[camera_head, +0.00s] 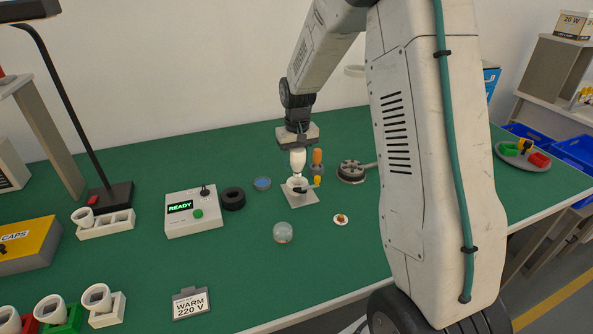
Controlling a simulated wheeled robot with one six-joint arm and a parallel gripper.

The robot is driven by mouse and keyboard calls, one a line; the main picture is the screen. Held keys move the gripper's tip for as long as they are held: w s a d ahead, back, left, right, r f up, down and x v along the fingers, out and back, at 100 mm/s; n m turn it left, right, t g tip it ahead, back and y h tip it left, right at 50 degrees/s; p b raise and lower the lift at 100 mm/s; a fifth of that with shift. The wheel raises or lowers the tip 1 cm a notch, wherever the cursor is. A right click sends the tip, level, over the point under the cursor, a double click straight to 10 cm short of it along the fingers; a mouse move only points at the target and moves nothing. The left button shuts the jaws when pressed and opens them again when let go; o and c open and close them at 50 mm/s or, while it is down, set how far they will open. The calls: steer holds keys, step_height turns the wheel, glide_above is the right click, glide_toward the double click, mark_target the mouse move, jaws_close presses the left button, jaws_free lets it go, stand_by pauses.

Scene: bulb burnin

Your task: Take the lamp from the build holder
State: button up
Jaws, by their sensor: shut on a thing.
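The lamp (298,161), white and upright, is directly below my gripper (297,147) in the head view. My gripper points straight down and is shut on the lamp's upper end; its fingers are small and partly hidden. The build holder (298,192) stands under the lamp on a light square base plate, with a white ring and a dark clamp part. The lamp's lower end is at the holder's top; I cannot tell whether it is still seated or just clear.
An orange-topped post (317,160) and a yellow-tipped piece (317,181) stand close to the right of the lamp. A round metal device (352,171) is farther right. A tester reading READY (193,212), a black ring (233,199) and a clear dome (283,232) are nearby on the green table (350,280).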

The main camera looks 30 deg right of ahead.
steer(key=shift+r, duration=5.15)
